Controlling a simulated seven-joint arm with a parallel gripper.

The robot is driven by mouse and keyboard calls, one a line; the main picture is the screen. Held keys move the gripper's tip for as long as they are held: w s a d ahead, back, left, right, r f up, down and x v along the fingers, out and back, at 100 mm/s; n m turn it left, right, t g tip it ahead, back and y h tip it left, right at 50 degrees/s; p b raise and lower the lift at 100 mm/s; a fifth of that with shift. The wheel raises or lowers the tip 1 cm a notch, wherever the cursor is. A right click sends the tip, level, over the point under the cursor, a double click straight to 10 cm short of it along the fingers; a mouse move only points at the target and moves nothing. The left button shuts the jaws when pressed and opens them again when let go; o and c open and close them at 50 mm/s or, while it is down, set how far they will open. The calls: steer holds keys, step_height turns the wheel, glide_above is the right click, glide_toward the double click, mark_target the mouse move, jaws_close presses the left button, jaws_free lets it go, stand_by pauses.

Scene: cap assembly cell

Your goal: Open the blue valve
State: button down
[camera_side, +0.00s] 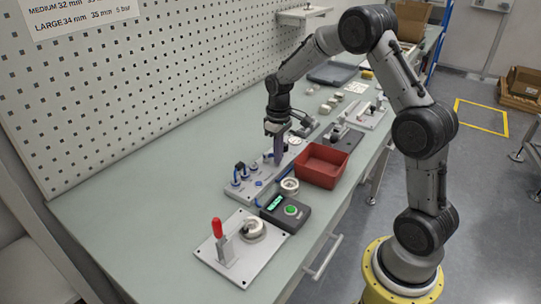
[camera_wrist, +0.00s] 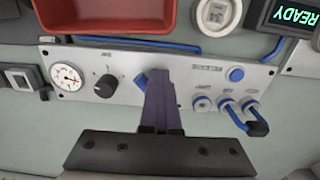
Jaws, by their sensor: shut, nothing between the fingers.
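The grey pneumatic panel (camera_side: 258,187) lies on the bench below my gripper (camera_side: 278,160); it also spans the wrist view (camera_wrist: 215,72). In the wrist view, a small blue part (camera_wrist: 141,80), apparently the blue valve's handle, shows just left of my gripper (camera_wrist: 158,78). My fingers hide the rest of it, so its angle is unclear. The fingers are shut together with nothing between them, pointing down at the panel. I cannot tell whether they touch the handle.
The panel bears a gauge (camera_wrist: 66,77), a black knob (camera_wrist: 106,85), a blue button (camera_wrist: 236,75) and blue-collared fittings (camera_wrist: 226,105) with a hose. A red bin (camera_side: 322,166) and a display box reading READY (camera_side: 286,212) stand close beside it. A red-handled clamp (camera_side: 218,236) is nearer.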

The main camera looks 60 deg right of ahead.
steer(key=shift+w+d, duration=0.1)
steer(key=shift+d, duration=0.05)
steer(key=shift+w+d, duration=0.1)
steer(key=shift+d, duration=0.25)
stand_by(0.4)
